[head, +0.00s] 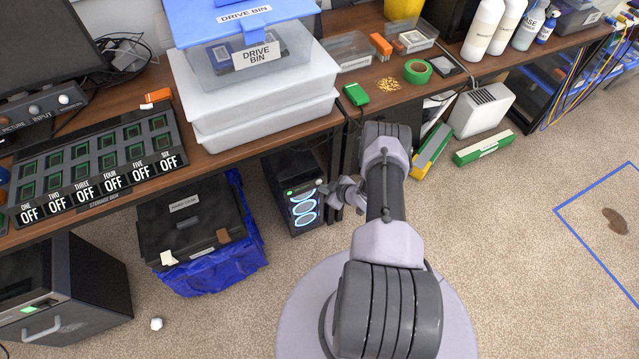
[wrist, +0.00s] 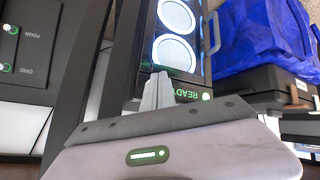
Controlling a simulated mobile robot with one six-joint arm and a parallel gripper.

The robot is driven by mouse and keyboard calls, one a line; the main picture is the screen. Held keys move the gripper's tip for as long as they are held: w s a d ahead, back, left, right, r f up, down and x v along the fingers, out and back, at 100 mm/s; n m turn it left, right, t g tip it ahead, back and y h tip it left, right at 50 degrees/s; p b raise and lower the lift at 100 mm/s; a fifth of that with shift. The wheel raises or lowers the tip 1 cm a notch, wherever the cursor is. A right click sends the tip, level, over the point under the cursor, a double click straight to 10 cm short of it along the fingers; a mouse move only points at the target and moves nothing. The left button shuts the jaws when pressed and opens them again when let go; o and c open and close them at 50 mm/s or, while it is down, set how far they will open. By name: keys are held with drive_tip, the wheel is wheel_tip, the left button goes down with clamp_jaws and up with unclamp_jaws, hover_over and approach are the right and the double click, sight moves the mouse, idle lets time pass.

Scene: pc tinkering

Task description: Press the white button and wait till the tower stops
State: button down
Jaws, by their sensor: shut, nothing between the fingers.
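The black tower (head: 289,177) stands on the carpet under the desk, with lit white-blue fan rings on its front. In the wrist view the tower (wrist: 207,62) shows two bright rings and a green READY sign (wrist: 187,95) with a small pale green light beside it. A small white spot (head: 319,182) at the tower's upper right front edge in the head view looks like the white button. My gripper (head: 327,189) is shut and empty, right by that corner. In the wrist view its fingertips (wrist: 158,78) overlap the tower's front beside READY and hide what lies behind. I cannot tell whether they touch.
A desk leg (head: 339,170) stands close right of the tower. A black case (head: 190,217) on a blue bag (head: 243,250) stands left. The desk with white bins (head: 262,119) overhangs the tower. Carpet in front is open.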

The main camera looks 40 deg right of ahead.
drive_tip(key=shift+w+d, duration=0.15)
drive_tip(key=shift+w, duration=0.25)
idle(0.5)
drive_tip(key=shift+s, duration=0.1)
drive_tip(key=shift+s+a+p, duration=0.25)
drive_tip(key=shift+s+p, duration=0.1)
drive_tip(key=shift+s, duration=0.35)
drive_tip(key=shift+s, duration=0.1)
drive_tip(key=s+p, duration=0.1)
drive_tip(key=s, duration=0.1)
drive_tip(key=s+a, duration=0.1)
drive_tip(key=s, duration=0.1)
drive_tip(key=shift+s+p, duration=0.35)
drive_tip(key=shift+p, duration=0.05)
idle(0.4)
